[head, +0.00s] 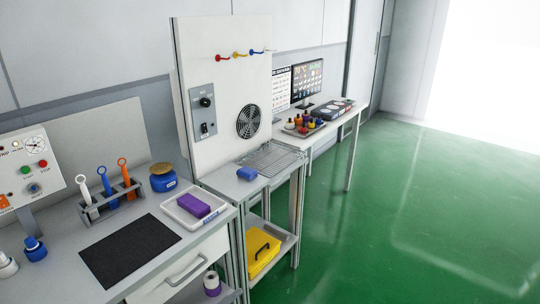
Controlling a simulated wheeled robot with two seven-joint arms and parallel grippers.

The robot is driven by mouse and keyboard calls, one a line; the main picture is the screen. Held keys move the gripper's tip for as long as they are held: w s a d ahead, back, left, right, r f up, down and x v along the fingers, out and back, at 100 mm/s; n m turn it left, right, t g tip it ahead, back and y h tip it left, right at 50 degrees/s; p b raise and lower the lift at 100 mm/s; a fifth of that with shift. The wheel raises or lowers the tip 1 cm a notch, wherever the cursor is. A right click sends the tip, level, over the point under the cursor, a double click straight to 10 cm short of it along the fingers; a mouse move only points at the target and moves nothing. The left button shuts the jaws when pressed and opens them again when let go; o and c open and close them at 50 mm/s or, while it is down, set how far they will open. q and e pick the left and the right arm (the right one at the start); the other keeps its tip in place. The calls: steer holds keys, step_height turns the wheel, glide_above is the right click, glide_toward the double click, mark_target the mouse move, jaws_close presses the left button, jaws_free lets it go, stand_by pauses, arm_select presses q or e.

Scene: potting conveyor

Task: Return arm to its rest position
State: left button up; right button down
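Neither of my grippers and no part of my arms shows in the head view. What they hold and how they are posed cannot be seen. The view takes in a grey workbench (205,243) at lower left, a narrower stand with a tall white panel (225,85) in the middle, and a white table (337,126) farther back.
On the bench are a black mat (130,252), a tool rack (113,207), a white tray (183,217) with a purple block (202,204), and a control panel (30,165). A yellow case (262,253) sits on the lower shelf. The green floor (420,220) at right is clear.

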arm_select(q)
steer(key=s+a+f+n+g+y, duration=0.2)
steer(key=s+a+f+n+y, duration=0.3)
steer(key=s+f, duration=0.6)
steer(key=s+a+f+n+g+y, duration=0.1)
steer(key=s+a+f+n+y, duration=0.2)
steer(key=s+a+f+n, duration=0.85)
steer(key=s+d+f+g+y, duration=0.1)
steer(key=s+f+g, duration=0.1)
steer(key=s+f, duration=0.4)
steer(key=s+d+f+n+g+y, duration=0.1)
steer(key=s+f+g, duration=0.2)
steer(key=s, duration=1)
steer(key=s+d+f+g, duration=0.1)
steer(key=s+f+g, duration=0.1)
steer(key=s+f, duration=0.7)
steer(key=shift+s+g+y, duration=0.3)
steer(key=shift+s+y, duration=0.1)
steer(key=shift+s, duration=0.05)
steer(key=shift+n, duration=0.25)
